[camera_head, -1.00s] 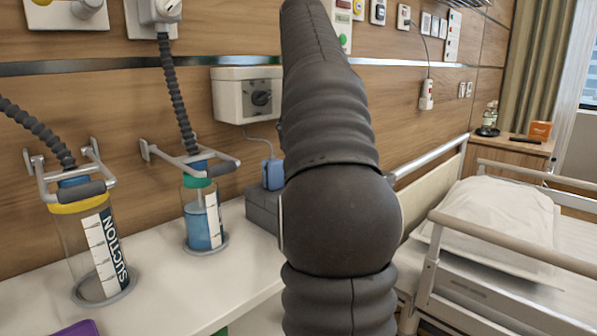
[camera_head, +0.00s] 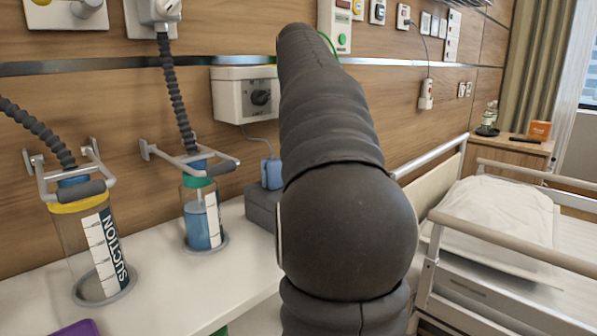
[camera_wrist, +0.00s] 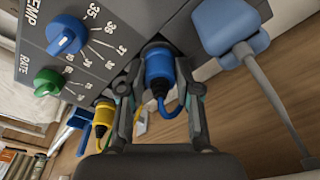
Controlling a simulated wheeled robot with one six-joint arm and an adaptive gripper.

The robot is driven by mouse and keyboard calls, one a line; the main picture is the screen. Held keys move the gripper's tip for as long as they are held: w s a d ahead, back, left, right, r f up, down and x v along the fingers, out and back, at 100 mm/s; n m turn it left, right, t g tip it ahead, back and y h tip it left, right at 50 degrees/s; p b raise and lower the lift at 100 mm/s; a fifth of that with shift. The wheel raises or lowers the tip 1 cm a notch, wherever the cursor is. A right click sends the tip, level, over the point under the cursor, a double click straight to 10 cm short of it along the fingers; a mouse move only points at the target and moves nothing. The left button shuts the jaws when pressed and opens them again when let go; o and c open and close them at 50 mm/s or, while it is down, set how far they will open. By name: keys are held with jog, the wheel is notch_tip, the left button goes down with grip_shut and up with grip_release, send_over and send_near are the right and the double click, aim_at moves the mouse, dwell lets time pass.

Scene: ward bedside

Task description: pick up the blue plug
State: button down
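The blue plug (camera_wrist: 160,70) sits at the edge of a grey unit (camera_wrist: 92,52) in the wrist view, its blue cord hanging below. My gripper (camera_wrist: 160,82) has one finger on each side of the plug. The fingers look spread, with narrow gaps to the plug; contact is not clear. A yellow plug (camera_wrist: 103,118) with a yellow cord is to the left, beyond the left finger. In the head view my arm hides the gripper and the blue plug; part of the grey unit (camera_head: 262,208) shows beside the arm.
A light blue connector (camera_wrist: 230,28) with a thick grey cable is close to the right finger. The unit has a blue knob (camera_wrist: 66,36) and a green knob (camera_wrist: 48,82). Suction jars (camera_head: 88,250) stand on the white counter (camera_head: 165,300) at left; a bed (camera_head: 500,225) is at right.

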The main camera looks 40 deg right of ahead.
jog(key=shift+r, duration=0.1)
dwell(0.3)
jog(key=shift+r, duration=1.45)
jog(key=shift+s+r, duration=0.15)
jog(key=shift+r, duration=0.1)
jog(key=s+d+b, duration=0.1)
jog(key=s+b, duration=0.1)
jog(key=s, duration=1.5)
jog(key=shift+s+d, duration=0.2)
jog(key=shift+s, duration=0.15)
